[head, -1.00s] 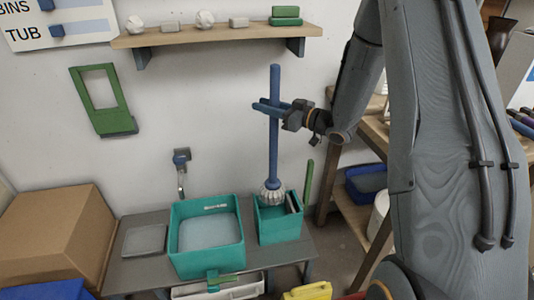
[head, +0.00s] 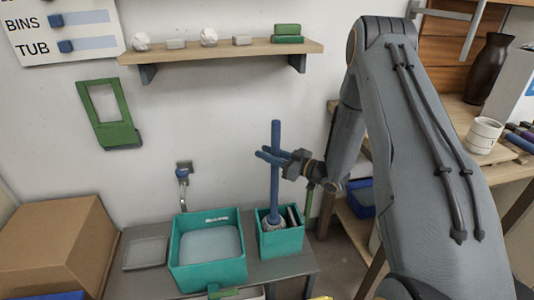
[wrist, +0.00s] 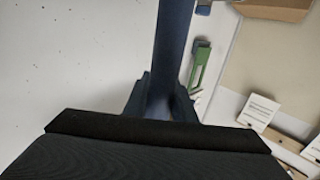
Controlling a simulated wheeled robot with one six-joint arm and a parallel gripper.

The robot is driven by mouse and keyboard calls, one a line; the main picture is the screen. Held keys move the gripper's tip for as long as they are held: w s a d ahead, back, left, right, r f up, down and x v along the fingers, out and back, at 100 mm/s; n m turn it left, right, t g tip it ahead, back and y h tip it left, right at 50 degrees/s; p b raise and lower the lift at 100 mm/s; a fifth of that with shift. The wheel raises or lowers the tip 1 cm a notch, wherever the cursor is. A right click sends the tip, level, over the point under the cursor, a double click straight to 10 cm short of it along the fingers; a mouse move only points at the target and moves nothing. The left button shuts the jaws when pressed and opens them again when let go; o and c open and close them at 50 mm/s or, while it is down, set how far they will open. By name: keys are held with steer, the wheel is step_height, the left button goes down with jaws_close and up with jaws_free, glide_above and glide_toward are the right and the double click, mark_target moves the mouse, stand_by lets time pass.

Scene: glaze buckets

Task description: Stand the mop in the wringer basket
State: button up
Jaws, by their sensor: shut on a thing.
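My gripper (head: 272,156) is shut on the handle above the bucket. In the wrist view the handle (wrist: 171,55) runs up between the fingers.
A larger teal tub (head: 206,277) with grey liquid stands left of the bucket. A grey square pad (head: 146,253) and a cardboard box (head: 62,245) lie further left. A shelf (head: 222,52) with small items hangs above. A green frame (head: 108,113) hangs on the wall.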

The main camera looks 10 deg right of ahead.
steer(key=shift+f, duration=0.1)
steer(key=o, duration=1.1)
steer(key=shift+c, duration=0.2)
